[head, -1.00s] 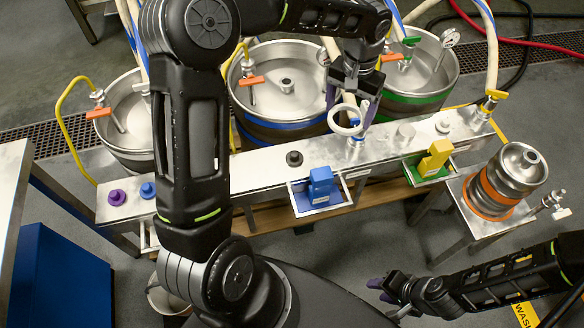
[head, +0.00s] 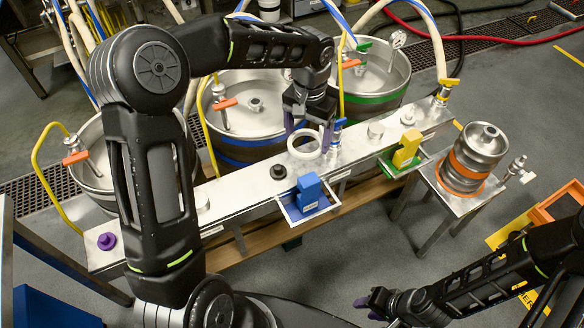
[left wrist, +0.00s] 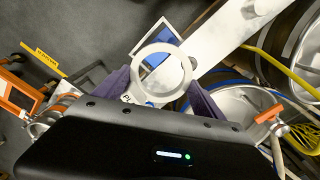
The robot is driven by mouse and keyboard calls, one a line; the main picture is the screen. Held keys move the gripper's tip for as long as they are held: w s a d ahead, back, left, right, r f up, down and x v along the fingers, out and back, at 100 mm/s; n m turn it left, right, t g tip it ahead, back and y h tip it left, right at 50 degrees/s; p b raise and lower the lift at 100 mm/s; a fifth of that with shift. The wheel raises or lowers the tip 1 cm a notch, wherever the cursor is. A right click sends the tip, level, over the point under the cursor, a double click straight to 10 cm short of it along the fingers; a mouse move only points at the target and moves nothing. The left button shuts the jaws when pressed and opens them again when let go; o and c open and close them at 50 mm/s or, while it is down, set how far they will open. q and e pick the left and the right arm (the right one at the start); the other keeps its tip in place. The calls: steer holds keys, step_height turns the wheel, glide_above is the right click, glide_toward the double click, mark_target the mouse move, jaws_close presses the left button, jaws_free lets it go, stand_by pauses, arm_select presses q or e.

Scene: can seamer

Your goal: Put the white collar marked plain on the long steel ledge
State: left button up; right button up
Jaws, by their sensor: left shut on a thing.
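The white collar (head: 291,147) is a flat ring, held over the long steel ledge (head: 240,198) between a black knob (head: 278,172) and a pale knob (head: 375,130). My left gripper (head: 307,128) is shut on its rim from the back. In the left wrist view the collar (left wrist: 161,48) sits between the purple fingers, with a partly hidden tag that shows the letters "PL". I cannot tell whether the collar touches the ledge. My right gripper (head: 378,300) is low at the right, apart from the ledge; its finger gap is unclear.
A blue block (head: 309,194) and a yellow block (head: 407,148) sit in trays along the ledge's front. A purple knob (head: 106,241) stands at the left end. Steel kegs (head: 253,125) stand behind. A small keg (head: 475,158) stands on the right stand.

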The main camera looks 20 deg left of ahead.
arm_select(q)
steer(key=s+a+f+m+b, duration=0.2)
steer(key=a+f+m, duration=0.4)
steer(key=a, duration=0.2)
steer(key=m+b, duration=0.2)
steer(key=m, duration=0.8)
glide_above(245, 187)
step_height(245, 187, down, 6)
steer(key=shift+f, duration=0.25)
steer(key=shift+f+p, duration=0.3)
steer(key=shift+f, duration=2.8)
step_height(245, 187, down, 4)
steer(key=shift+r, duration=0.2)
steer(key=shift+f, duration=0.1)
